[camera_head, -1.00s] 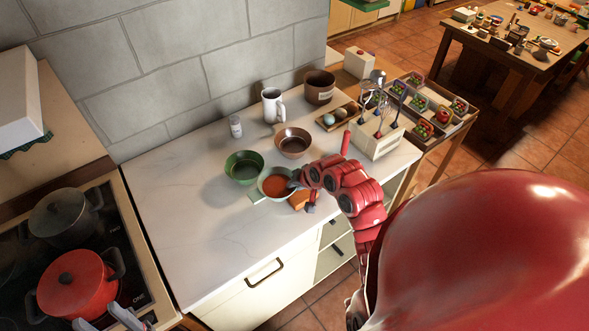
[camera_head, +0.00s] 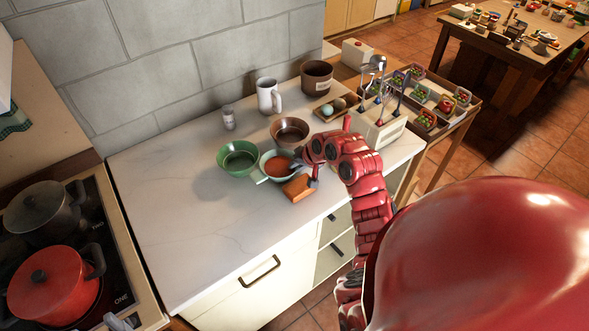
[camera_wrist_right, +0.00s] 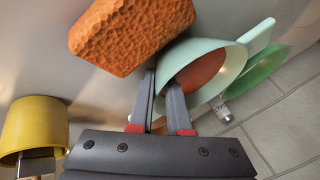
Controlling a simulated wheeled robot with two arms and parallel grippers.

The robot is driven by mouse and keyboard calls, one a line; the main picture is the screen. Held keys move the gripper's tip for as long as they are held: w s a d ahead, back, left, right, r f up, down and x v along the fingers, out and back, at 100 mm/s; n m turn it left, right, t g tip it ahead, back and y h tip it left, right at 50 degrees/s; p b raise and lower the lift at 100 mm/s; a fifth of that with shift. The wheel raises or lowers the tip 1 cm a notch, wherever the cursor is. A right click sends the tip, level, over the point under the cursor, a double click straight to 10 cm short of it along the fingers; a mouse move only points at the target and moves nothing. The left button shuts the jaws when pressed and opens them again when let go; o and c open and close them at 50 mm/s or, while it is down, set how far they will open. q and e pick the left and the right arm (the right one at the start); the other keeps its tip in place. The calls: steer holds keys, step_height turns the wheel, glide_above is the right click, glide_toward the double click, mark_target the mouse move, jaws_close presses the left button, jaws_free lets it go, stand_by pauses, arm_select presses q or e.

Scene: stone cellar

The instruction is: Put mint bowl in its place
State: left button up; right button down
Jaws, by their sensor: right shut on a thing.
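The mint bowl (camera_head: 265,172), with a side handle and orange-red contents, is at the right part of the white counter, next to a green bowl (camera_head: 239,158). My right gripper (camera_head: 295,165) is shut on the mint bowl's wall. In the right wrist view the fingers (camera_wrist_right: 162,82) pinch the rim of the mint bowl (camera_wrist_right: 215,46). The bowl seems slightly raised; its underside is hidden in the head view. Only a grey tip of my left gripper (camera_head: 122,322) shows at the bottom left edge, by the stove.
An orange-brown block (camera_head: 299,187) lies just in front of the mint bowl. A brown bowl (camera_head: 290,131), white mug (camera_head: 268,97), shaker (camera_head: 228,118) and whisk holder (camera_head: 379,128) stand around. The counter's left half is clear. A red pot (camera_head: 55,288) sits on the stove.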

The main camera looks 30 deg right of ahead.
steer(key=shift+f, duration=0.1)
steer(key=c, duration=0.9)
jaws_free()
